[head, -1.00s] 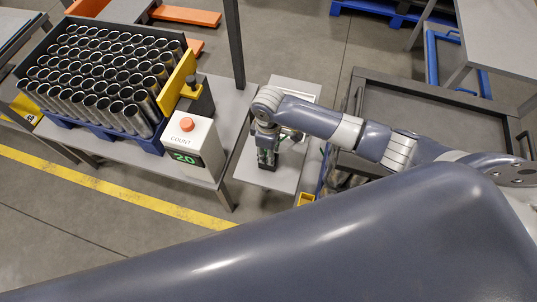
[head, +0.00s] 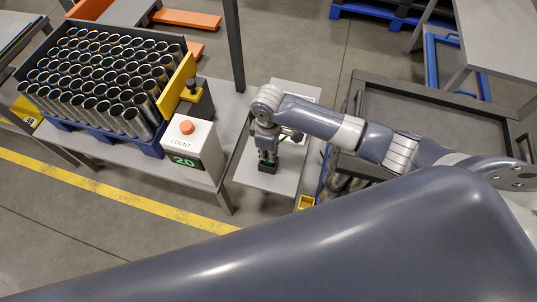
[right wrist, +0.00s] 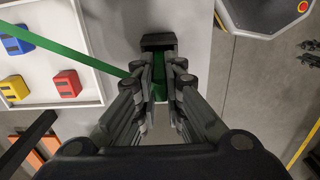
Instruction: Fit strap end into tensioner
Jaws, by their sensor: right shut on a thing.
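My right gripper (right wrist: 160,82) is shut on the end of a green strap (right wrist: 70,55). The strap runs in from the upper left of the right wrist view, and the held end (right wrist: 160,86) shows between the fingers. A small black block, which looks like the tensioner (right wrist: 158,41), lies just beyond the fingertips on the grey table. Whether the strap end is inside it cannot be told. In the head view the right gripper (head: 267,146) points down over the small table, with the black block (head: 268,168) under it. My left gripper is not in view.
A white tray (right wrist: 93,93) with coloured blocks lies left in the right wrist view. In the head view, a crate of metal cans (head: 62,137) and a count box (head: 193,143) reading 20 stand left. A grey cart (head: 440,120) stands right.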

